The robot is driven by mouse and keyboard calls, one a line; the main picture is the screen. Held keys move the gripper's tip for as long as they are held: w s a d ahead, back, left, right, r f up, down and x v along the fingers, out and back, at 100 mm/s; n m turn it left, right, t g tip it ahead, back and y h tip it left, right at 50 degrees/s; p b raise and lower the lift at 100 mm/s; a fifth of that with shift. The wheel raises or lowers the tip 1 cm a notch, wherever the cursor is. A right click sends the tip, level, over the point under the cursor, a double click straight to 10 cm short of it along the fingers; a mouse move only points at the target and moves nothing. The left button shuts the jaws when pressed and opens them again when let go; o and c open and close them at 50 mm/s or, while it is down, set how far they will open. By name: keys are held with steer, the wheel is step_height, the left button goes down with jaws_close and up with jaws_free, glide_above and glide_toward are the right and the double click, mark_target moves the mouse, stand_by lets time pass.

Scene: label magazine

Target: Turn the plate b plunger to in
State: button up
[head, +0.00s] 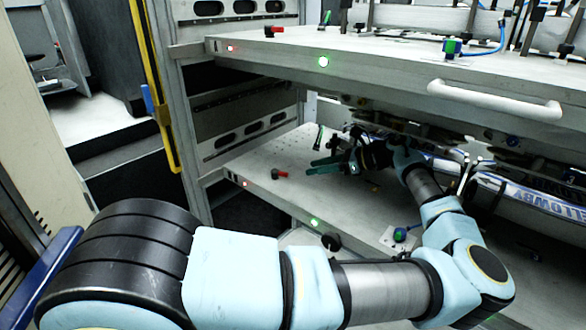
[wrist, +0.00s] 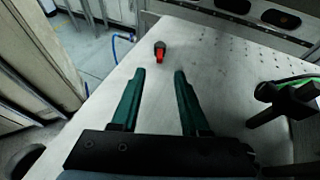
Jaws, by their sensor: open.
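A small red plunger with a dark end (head: 279,174) sits on the lower grey plate (head: 300,197), near its left end. It also shows in the wrist view (wrist: 160,52), straight ahead of the fingertips. A similar red and black plunger (head: 272,30) sits on the upper plate (head: 390,62). I see no letter marking which plate is b. My gripper (head: 318,166) reaches in over the lower plate, to the right of the lower plunger. Its two green fingers (wrist: 160,76) are open and empty, apart from the plunger, which appears in line with the gap between them.
The upper plate hangs over my arm, with a white handle (head: 495,100) on its front. A dark post with a green tube (wrist: 270,117) stands right of my fingers. The plate around the lower plunger is clear.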

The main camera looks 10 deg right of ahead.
mark_target(291, 181)
steer(key=p+x, duration=0.2)
steer(key=x, duration=0.6)
steer(key=shift+w+a+f, duration=0.1)
steer(key=shift+w+a, duration=0.1)
steer(key=shift+a, duration=0.1)
steer(key=shift+c, duration=0.2)
jaws_close()
